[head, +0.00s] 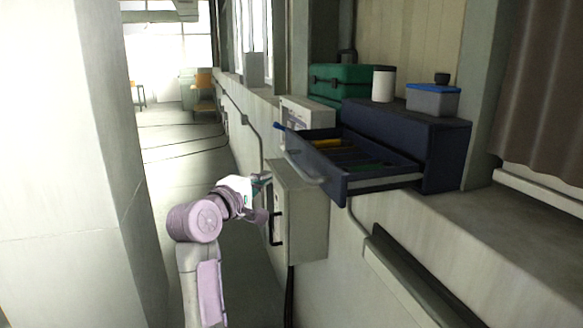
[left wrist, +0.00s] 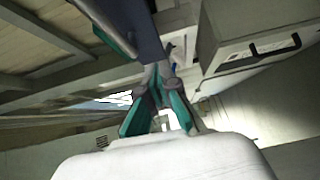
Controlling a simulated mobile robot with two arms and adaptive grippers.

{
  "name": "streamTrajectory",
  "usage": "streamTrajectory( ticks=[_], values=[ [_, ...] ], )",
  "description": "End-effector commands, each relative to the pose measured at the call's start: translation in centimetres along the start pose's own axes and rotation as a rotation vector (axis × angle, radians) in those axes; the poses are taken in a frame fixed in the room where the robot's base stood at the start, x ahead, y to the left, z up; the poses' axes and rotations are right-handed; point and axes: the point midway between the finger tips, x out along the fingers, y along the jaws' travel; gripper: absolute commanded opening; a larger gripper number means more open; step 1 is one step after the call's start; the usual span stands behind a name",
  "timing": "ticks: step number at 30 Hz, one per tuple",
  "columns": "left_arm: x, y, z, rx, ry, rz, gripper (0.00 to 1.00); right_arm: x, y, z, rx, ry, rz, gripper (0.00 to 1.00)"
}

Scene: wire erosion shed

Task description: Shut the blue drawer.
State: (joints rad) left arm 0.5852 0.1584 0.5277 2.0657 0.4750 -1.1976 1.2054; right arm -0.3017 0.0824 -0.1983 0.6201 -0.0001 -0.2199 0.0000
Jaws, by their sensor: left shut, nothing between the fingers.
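The blue drawer (head: 345,185) is pulled well out of its dark blue cabinet (head: 445,150) on the ledge in the head view. Its grey bar handle (head: 305,168) is on the front face, and yellow and green items lie inside. My left gripper (head: 265,179) is to the left of the drawer front and a little below the handle, apart from it in the head view. In the left wrist view its teal fingers (left wrist: 160,78) are closed together and empty, with part of the dark blue drawer (left wrist: 138,28) above them. My right gripper is not in view.
A grey wall box (head: 305,215) with a black handle hangs below the drawer, close to my left arm. A green case (head: 340,82), a white canister (head: 383,84) and a blue-lidded box (head: 433,98) stand behind or on the cabinet. A pale pillar (head: 75,160) stands left; the aisle between is clear.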

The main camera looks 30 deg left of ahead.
Motion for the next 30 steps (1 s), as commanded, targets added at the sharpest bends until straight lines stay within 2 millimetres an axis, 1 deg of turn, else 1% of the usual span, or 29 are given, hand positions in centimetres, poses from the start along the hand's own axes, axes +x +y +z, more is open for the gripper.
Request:
streamTrajectory(
  ticks=[1,6,8,9,12,18,30],
  values=[
    [1.2,0.3,0.1,-0.002,-0.003,-0.003,0.0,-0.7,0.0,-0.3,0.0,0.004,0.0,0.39],
    [4.9,0.3,0.1,-0.001,-0.003,-0.002,0.0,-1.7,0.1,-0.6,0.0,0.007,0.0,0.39],
    [5.9,0.3,0.3,-0.001,-0.003,-0.003,0.0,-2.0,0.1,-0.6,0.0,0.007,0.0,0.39],
    [6.3,0.3,1.0,-0.001,-0.004,-0.003,0.0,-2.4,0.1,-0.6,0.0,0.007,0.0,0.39],
    [7.3,0.2,1.9,0.0,-0.003,-0.003,0.0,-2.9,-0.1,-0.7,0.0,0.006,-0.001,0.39],
    [8.2,0.0,2.8,0.001,-0.001,-0.001,0.0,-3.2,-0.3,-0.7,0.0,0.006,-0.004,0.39],
    [8.4,0.0,3.1,0.001,-0.001,-0.001,0.0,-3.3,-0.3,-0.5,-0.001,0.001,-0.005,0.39]
  ],
)
